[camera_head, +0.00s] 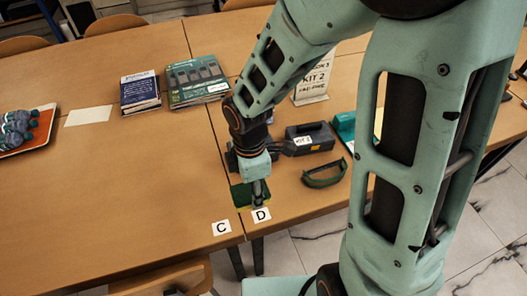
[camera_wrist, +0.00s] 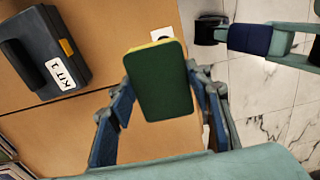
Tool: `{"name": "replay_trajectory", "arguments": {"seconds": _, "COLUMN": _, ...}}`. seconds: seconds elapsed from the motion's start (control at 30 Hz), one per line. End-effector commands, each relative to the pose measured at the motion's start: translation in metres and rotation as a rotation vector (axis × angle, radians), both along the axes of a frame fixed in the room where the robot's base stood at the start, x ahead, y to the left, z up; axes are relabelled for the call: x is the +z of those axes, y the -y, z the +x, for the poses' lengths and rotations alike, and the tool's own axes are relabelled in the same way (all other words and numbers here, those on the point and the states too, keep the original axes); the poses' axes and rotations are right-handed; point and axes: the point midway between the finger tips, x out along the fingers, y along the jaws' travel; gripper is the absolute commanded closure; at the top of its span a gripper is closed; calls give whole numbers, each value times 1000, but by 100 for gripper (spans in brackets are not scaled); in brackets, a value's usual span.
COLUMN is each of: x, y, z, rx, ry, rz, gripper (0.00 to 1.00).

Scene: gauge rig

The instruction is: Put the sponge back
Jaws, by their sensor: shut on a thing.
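The sponge, dark green with a yellow layer, is between the fingers of my gripper (camera_wrist: 164,92) in the wrist view, where its green face (camera_wrist: 162,88) fills the middle. In the head view the sponge (camera_head: 241,196) shows partly behind my gripper (camera_head: 258,201), low over or on the table near its front edge. I cannot tell whether it touches the table. White label D (camera_head: 261,215) lies just in front of it, and label C (camera_head: 222,227) lies to the left across the table seam. One label (camera_wrist: 163,34) is partly visible beyond the sponge in the wrist view.
A dark case (camera_head: 309,138) and a green-rimmed frame-like item (camera_head: 324,174) are right of my gripper; the case (camera_wrist: 50,48) reads KIT 1 in the wrist view. The left table is largely clear.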

Motion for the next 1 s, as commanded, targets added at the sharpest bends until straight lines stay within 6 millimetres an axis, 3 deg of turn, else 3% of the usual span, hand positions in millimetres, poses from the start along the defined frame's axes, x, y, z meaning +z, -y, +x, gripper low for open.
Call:
{"name": "replay_trajectory", "arguments": {"seconds": 0.1, "x": -18, "y": 15, "z": 22, "rx": -3, "ry": -5, "rz": 0, "gripper": 77}}
{"name": "replay_trajectory", "arguments": {"seconds": 0.4, "x": -58, "y": 32, "z": 51, "rx": -2, "ry": -1, "rz": 1, "gripper": 77}}
{"name": "replay_trajectory", "arguments": {"seconds": 0.63, "x": -69, "y": 37, "z": 58, "rx": -2, "ry": -2, "rz": -1, "gripper": 77}}
{"name": "replay_trajectory", "arguments": {"seconds": 0.83, "x": -96, "y": 37, "z": 58, "rx": -1, "ry": -4, "rz": -1, "gripper": 77}}
{"name": "replay_trajectory", "arguments": {"seconds": 1.0, "x": -99, "y": 37, "z": 60, "rx": -2, "ry": 1, "rz": 0, "gripper": 77}}
